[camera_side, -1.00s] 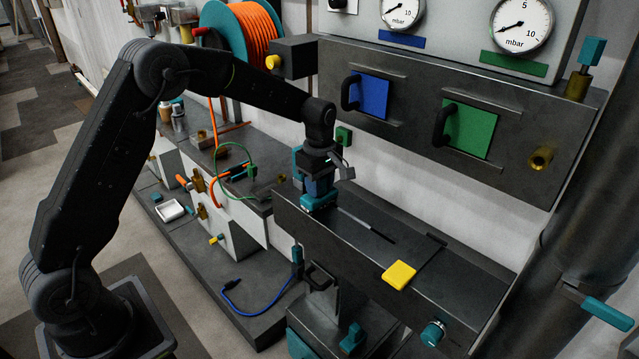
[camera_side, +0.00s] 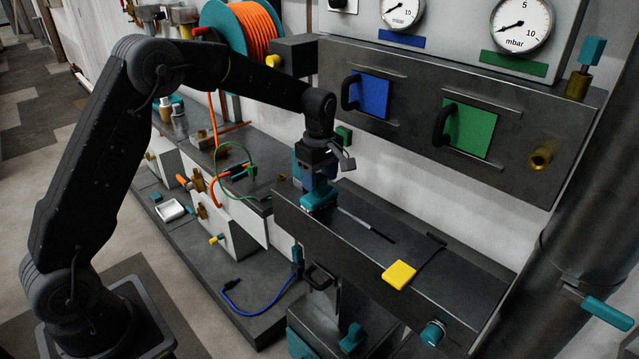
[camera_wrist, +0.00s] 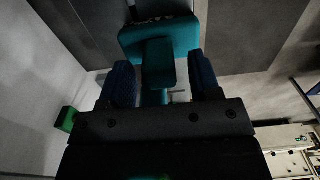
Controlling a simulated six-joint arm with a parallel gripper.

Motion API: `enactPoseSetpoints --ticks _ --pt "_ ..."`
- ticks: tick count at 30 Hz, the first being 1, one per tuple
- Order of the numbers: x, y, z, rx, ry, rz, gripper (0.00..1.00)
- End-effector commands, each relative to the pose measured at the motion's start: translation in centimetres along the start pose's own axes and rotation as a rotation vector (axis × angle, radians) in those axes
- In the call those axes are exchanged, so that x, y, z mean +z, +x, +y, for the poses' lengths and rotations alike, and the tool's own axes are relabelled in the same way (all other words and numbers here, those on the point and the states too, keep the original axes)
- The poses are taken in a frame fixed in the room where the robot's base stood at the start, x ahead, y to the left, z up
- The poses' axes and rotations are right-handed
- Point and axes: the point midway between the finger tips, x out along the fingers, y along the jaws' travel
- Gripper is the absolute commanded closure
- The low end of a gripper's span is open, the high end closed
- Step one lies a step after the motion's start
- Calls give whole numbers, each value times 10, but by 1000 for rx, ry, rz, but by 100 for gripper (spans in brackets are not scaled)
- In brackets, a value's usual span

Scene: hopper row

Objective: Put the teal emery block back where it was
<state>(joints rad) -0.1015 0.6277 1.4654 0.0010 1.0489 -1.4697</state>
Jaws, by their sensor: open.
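The teal emery block (camera_side: 318,204) rests on the left end of the dark bench top, below my gripper (camera_side: 317,185). In the wrist view the block (camera_wrist: 160,38) shows as a wide teal base with a narrower raised grip. My gripper (camera_wrist: 163,80) is open. Its two blue-padded fingers stand on either side of the raised grip, with a visible gap at each side.
A yellow block (camera_side: 399,275) lies on the same bench top (camera_side: 455,285), near its front edge. A narrow dark slot and a thin cable lie between. A wall panel with blue (camera_side: 369,97) and green (camera_side: 470,129) handled doors stands behind.

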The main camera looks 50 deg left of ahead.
Motion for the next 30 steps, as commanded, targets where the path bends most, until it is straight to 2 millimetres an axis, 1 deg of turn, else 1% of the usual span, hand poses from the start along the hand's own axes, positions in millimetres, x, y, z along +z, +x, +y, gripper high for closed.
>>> enactPoseSetpoints --ticks 1,6,9,12,16,23,26,29,30 --pt "0 -12 1 6 0 1 43" --pt "0 -49 1 6 0 1 43" --pt "0 -68 1 5 0 0 43" --pt "0 -84 0 4 0 0 43" --pt "0 -96 0 1 0 0 43" --pt "1 -104 -2 5 11 1 43" --pt "4 -116 -14 28 76 4 43" --pt "11 -138 -40 73 215 14 43" --pt "15 -147 -54 97 288 22 43"
